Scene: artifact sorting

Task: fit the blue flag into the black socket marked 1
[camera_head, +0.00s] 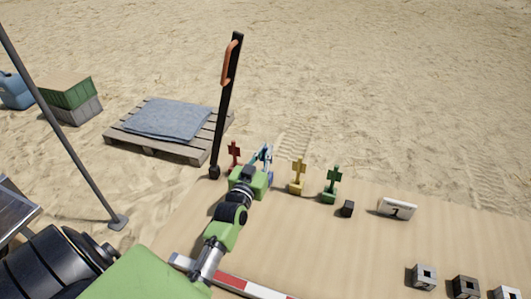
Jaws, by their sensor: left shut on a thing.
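My left gripper (262,160) is at the back of the sand-coloured tabletop, shut on the blue flag (268,151). Its fingers and palm hide most of the flag, and I cannot tell whether its foot touches the surface. A small black block (347,209) stands to the right, beside a white sign (397,208) that appears to read 1. It may be the socket marked 1, but its opening is not clear. Another black socket (465,288) with a square opening is at the lower right. My right gripper is not in view.
A red flag (234,154) stands left of the gripper; yellow (298,176) and green (331,185) flags stand right. A tall black post (226,105) rises close by. Grey (424,277) and white (507,293) sockets flank the lower black one. A red-and-white bar (240,284) lies in front.

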